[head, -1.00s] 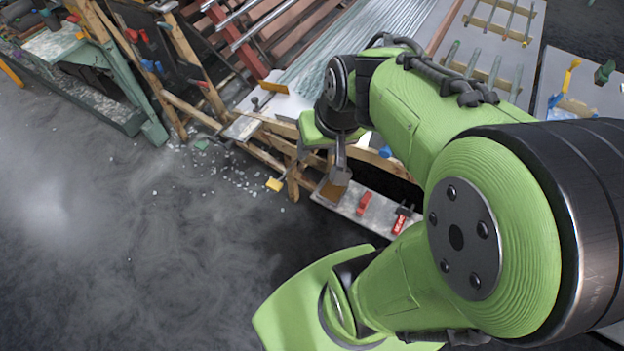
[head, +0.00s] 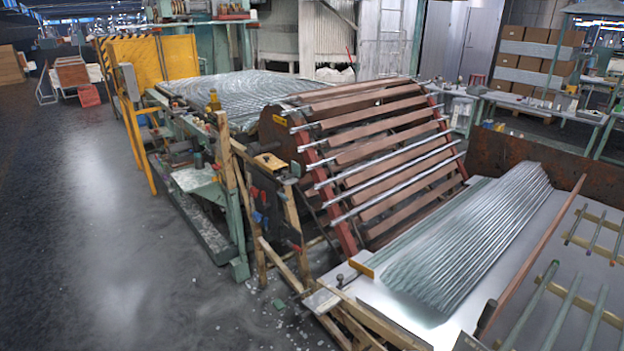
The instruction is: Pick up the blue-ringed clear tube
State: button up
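Many long clear glass tubes (head: 470,245) lie side by side in a sheet on the pale table (head: 455,318) at the right. A few tubes (head: 397,175) rest spaced apart across the brown slats of the inclined conveyor. More tubes (head: 557,318), greenish at their ends, lie on wooden rack bars at the lower right, cut off by the picture edge. I cannot make out a blue ring on any tube. My gripper and arm are out of view.
The slatted conveyor (head: 343,118) with red side rails stands mid-picture. Wooden posts (head: 232,165) and a green machine frame (head: 240,262) stand left of it. Glass shards (head: 278,304) lie on the floor by the frame. The grey floor (head: 90,235) at left is open.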

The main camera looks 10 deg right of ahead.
aim_at(549, 342)
jog(key=z, duration=2.1)
